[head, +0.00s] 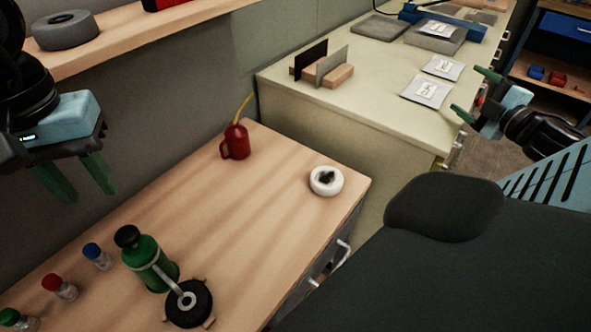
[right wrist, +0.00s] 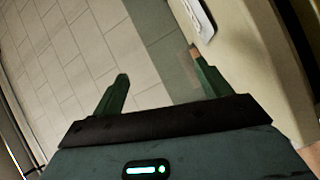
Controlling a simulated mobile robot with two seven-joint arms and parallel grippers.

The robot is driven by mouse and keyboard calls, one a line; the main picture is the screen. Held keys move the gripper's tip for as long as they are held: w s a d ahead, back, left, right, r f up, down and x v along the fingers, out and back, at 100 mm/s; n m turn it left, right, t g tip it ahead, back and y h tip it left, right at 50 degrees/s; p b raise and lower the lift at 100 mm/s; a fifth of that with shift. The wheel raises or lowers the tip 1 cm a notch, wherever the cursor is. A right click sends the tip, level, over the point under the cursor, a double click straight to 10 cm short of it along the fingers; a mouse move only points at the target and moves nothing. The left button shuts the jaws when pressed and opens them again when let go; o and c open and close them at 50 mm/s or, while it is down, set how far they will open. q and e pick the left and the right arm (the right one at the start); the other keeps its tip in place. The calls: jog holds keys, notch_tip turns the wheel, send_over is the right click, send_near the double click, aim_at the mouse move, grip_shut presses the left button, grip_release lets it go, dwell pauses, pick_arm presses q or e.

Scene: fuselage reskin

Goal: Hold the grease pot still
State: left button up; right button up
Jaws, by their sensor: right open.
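No pot here carries a readable label. A squat black round pot or lid (head: 205,306) with a grey ringed part on top stands at the front of the wooden bench, beside a green bottle. A small white round dish (head: 317,188) with a dark lump in its middle sits near the bench's right edge. I cannot tell which is the grease pot. My left gripper (head: 78,181) hangs above the bench's left side, fingers apart and empty, touching neither. My right gripper (head: 474,95) is open and empty, far right beside the pale counter; its spread fingers show in the right wrist view (right wrist: 158,92).
The wooden bench (head: 270,215) is clear in its middle. A red oil can (head: 236,143), green bottle (head: 141,252) and several small capped bottles (head: 97,257) stand on it. The pale counter (head: 375,95) holds a slotted stand (head: 322,72) and packets (head: 427,90). A shelf (head: 130,42) overhangs upper left.

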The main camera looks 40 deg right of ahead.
jog(key=w+a+r+n+t+y, duration=0.1)
jog(key=w+a+r+n+t, duration=0.2)
jog(key=w+r, duration=0.3)
jog(key=w+a+f+n+t+y, duration=0.1)
jog(key=w+a+n+t+y, duration=0.1)
jog(key=w+a+n+y, duration=0.85)
jog(key=w+a+f+n+t+y, duration=0.1)
jog(key=w+a+n+y, duration=0.4)
jog(key=a, duration=1)
jog(key=a+f+n+g+y, duration=0.2)
jog(key=a+n+g+y, duration=1)
jog(key=a+n, duration=0.6)
jog(key=n+g+h, duration=0.4)
jog(key=n+g, duration=0.3)
jog(key=g, duration=0.3)
send_near(124, 261)
notch_tip(124, 261, up, 7)
jog(key=a+f, duration=0.4)
jog(key=f, duration=0.1)
jog(key=a+f, duration=0.2)
jog(key=shift+w+a+f, duration=0.1)
jog(key=shift+w+f, duration=0.3)
jog(key=shift+a, duration=0.9)
